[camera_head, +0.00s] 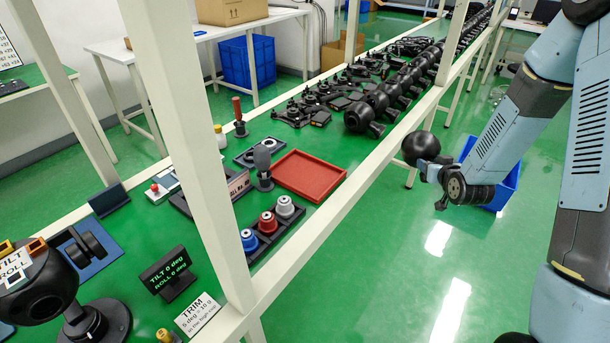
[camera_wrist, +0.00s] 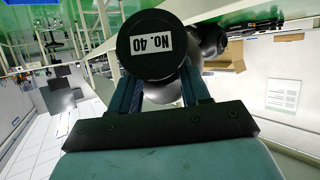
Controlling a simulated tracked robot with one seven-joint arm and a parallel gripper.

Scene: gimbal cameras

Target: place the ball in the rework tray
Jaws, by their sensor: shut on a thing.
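A black ball (camera_head: 420,147) is at the end of my arm, in the air to the right of the bench's front rail. My gripper (camera_head: 432,172) is shut on it; the fingertips are small and partly hidden in the head view. In the wrist view my gripper (camera_wrist: 160,88) has its two fingers around a dark rounded body with a white "NO. 40" label (camera_wrist: 151,41). A second dark round part (camera_wrist: 210,38) shows behind it. The red tray (camera_head: 309,176), likely the rework tray, lies flat and empty on the green bench, left of the ball.
A pale rail (camera_head: 330,201) and upright posts (camera_head: 190,130) stand between my arm and the bench. A rack of coloured knobs (camera_head: 268,222) and a grey-topped stand (camera_head: 263,166) are beside the tray. Rows of black gimbals fill the bench behind. A blue bin (camera_head: 503,190) sits below my arm.

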